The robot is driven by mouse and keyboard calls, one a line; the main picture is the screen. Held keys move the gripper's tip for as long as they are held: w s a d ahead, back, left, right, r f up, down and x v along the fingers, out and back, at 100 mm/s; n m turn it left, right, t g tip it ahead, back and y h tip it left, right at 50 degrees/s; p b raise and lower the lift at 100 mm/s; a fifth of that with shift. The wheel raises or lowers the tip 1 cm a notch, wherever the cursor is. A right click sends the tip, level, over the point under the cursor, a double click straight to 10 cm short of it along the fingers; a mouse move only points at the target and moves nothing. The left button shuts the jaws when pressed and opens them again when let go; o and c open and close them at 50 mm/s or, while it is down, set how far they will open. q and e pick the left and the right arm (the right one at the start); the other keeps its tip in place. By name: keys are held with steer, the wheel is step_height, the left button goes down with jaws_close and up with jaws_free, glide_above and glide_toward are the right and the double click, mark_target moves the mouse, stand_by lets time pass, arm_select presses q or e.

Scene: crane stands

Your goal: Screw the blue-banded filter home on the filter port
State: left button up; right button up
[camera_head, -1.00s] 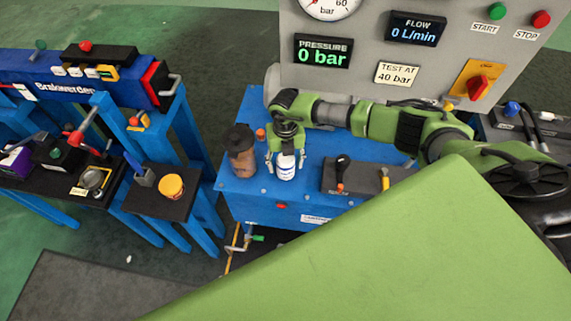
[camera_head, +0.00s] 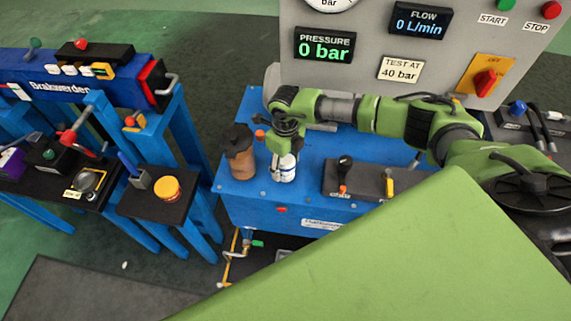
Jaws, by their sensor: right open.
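The filter (camera_head: 283,171) is a small white canister with a dark blue band, upright on the top of the blue bench unit (camera_head: 235,201). My right gripper (camera_head: 283,149) is above it, with its fingers around the filter's upper part; it is open. The filter port under the filter is hidden. A wide green surface, part of my own body, covers the lower right of the view. My left gripper is not in view.
A brown bottle with a dark cap (camera_head: 240,152) stands close to the left of the filter. A dark valve block (camera_head: 357,180) with levers is to the right. The grey gauge panel (camera_head: 440,50) rises behind. A black side table (camera_head: 158,204) holds a yellow-lidded jar.

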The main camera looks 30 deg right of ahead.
steer(key=c, duration=1.2)
steer(key=m+p, duration=0.1)
steer(key=m, duration=0.1)
steer(key=shift+r+m, duration=0.1)
steer(key=shift+m, duration=0.3)
steer(key=shift+c, duration=0.2)
steer(key=shift+m+p, duration=0.35)
steer(key=shift+m, duration=0.85)
steer(key=shift+m+p, duration=0.5)
steer(key=shift+m, duration=0.3)
steer(key=o, duration=1.4)
steer(key=shift+f, duration=0.2)
